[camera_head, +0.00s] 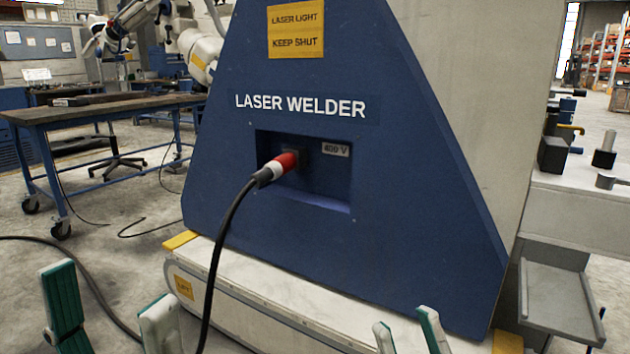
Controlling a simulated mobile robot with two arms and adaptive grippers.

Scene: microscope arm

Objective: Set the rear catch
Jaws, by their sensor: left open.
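I cannot identify a rear catch in the head view. A large blue laser welder (300,230) fills the middle, with a red and white plug (278,168) in its recessed 400 V socket. A black cable hangs from the plug. My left gripper (110,305) is at the lower left, its green-and-white fingers wide apart with nothing between them. My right gripper (408,330) is at the bottom, right of centre, its two fingertips apart with no object visible between them.
The welder's pale base (270,305) has yellow corner blocks. At right, a grey bench (580,205) carries dark fittings, with a grey tray (560,295) below. A blue-legged workbench (100,108) stands at left. Black cable (95,285) lies on the floor; open floor shows at left.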

